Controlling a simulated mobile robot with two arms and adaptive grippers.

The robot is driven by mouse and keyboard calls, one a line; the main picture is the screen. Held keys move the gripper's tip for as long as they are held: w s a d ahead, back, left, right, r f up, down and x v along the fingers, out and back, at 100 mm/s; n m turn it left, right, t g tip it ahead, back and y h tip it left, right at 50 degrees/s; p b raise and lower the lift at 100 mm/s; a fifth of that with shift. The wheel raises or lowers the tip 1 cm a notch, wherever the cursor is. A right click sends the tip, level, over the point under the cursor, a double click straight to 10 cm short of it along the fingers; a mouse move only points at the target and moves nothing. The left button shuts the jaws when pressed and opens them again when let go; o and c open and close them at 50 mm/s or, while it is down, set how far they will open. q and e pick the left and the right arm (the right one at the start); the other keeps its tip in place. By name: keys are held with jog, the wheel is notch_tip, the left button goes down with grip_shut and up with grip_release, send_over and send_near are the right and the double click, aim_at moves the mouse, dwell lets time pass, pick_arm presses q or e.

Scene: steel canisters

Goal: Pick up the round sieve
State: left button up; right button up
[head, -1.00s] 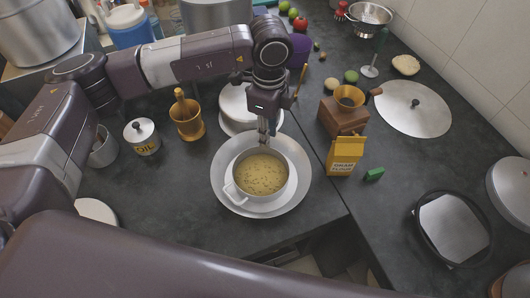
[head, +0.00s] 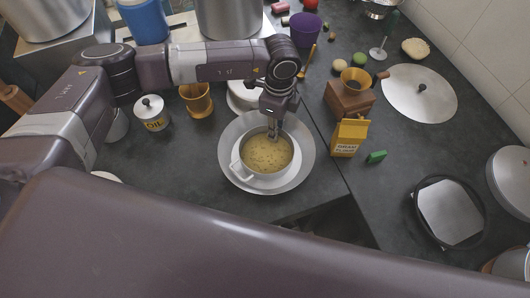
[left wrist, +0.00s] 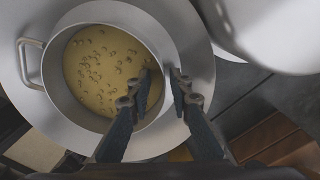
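I cannot tell for certain which thing is the round sieve. A round, shallow, steel-sided piece (head: 512,180) is cut by the right edge of the head view, and a steel colander (head: 376,9) is cut by its top edge. My left gripper (head: 274,133) points down at the far rim of a white pot (head: 240,172) of yellow soup. In the left wrist view its fingers (left wrist: 162,84) are apart, one over the inside of the pot (left wrist: 50,85) and one outside, with the rim between them. Contact is unclear. My right gripper is out of view.
The pot stands on a wide pale plate (head: 304,155). Near it are a yellow carton (head: 348,138), a coffee grinder (head: 350,98), a brass mortar (head: 197,101) and an oil jar (head: 151,113). A lid (head: 418,92) and a black-rimmed round piece (head: 450,212) lie at right.

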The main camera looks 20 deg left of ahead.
pick_arm(q)
grip_shut()
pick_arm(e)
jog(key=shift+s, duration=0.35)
pick_arm(q)
jog(key=shift+r, duration=0.1)
